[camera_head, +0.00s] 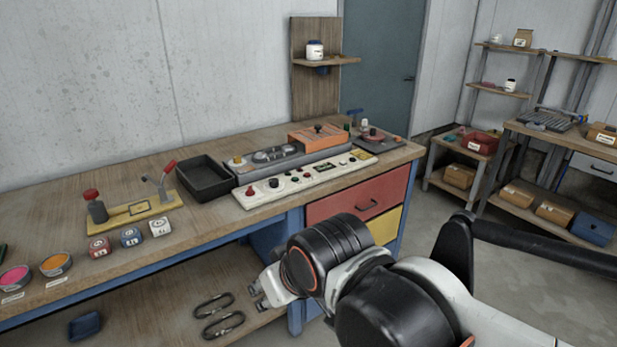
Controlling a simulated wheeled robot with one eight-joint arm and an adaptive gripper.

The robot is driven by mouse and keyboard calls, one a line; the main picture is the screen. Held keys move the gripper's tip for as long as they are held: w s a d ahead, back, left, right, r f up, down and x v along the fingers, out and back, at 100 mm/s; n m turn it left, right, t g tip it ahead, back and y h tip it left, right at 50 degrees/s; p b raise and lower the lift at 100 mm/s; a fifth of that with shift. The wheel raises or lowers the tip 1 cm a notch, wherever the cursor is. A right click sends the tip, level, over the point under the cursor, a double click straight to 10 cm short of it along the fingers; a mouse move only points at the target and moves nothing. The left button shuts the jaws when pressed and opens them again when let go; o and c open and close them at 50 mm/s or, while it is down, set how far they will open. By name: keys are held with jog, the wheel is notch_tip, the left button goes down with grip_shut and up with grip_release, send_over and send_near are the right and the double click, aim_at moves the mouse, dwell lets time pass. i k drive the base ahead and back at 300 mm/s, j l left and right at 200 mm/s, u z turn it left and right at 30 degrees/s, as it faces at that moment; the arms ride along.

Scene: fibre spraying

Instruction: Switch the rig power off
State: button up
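A long pale control panel (305,179) with several knobs and buttons lies along the front of the workbench top. It has a red knob at its left end and dark knobs along its length. Which control is the power switch is too small to tell. Behind it stands the grey rig (290,160) with an orange cover (318,138) at its right. My gripper (258,293) is in front of the bench, lower in the picture than the panel and apart from it. Its fingers are small and point left; their opening is unclear. I see nothing held in it.
The workbench (225,240) has a black tray (204,178), a yellow base with levers (135,212), small labelled blocks (130,238) and colour bowls (56,264). Two dark rings (222,325) lie on the lower shelf. Red drawer (358,200) is shut. Open floor lies right.

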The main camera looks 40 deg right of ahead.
aim_at(249, 192)
jog(key=i+l, duration=0.9)
